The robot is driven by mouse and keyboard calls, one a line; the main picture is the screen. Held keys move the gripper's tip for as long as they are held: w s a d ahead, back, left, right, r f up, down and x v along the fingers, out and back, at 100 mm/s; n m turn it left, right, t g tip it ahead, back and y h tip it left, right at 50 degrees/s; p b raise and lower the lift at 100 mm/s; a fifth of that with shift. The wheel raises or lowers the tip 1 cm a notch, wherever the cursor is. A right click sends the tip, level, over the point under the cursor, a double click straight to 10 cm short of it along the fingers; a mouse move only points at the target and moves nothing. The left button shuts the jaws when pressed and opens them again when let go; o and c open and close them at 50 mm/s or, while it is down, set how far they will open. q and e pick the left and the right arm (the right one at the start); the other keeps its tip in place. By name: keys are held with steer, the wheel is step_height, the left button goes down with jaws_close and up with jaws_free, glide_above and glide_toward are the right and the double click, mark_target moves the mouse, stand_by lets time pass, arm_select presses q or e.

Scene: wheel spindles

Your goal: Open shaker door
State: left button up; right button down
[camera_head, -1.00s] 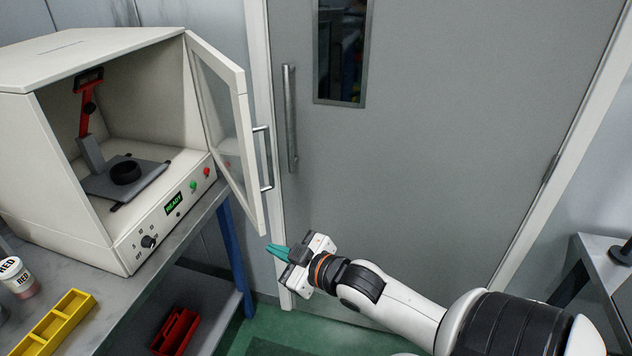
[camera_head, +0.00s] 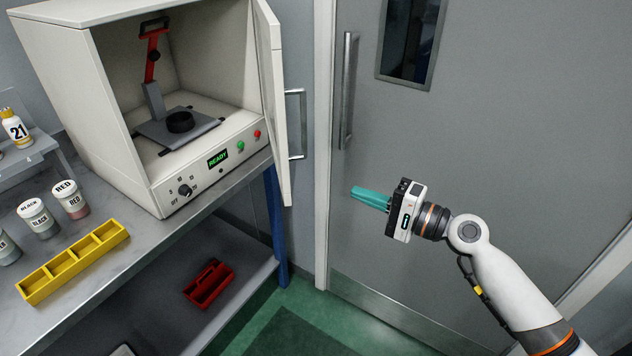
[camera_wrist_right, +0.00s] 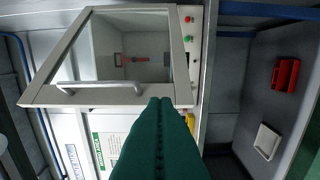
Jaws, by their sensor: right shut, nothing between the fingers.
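The shaker (camera_head: 90,110) is a white cabinet on the bench at the left of the head view. Its door (camera_head: 271,100) stands wide open, hinged on the right side, with a metal bar handle (camera_head: 298,124) on its outer face. Inside are a red-handled clamp (camera_head: 151,62) and a platform (camera_head: 160,131) with a black ring on it. My right gripper (camera_head: 354,192) is shut and empty, to the right of and below the door, apart from it. The right wrist view shows the door's window frame (camera_wrist_right: 180,60) and handle (camera_wrist_right: 100,86) beyond the teal fingers (camera_wrist_right: 160,135). My left gripper is not in view.
On the bench are a yellow tray (camera_head: 75,262), labelled jars (camera_head: 70,199) and a bottle (camera_head: 16,128). A red caddy (camera_head: 210,284) sits on the lower shelf. A grey room door (camera_head: 450,150) with a vertical handle stands behind my right arm. Green floor is clear below.

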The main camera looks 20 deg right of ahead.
steer(key=w+a+p, duration=0.5)
steer(key=w+a, duration=0.2)
steer(key=a, duration=0.2)
steer(key=shift+a+p, duration=0.3)
steer(key=shift+a, duration=0.05)
steer(key=shift+w, duration=0.1)
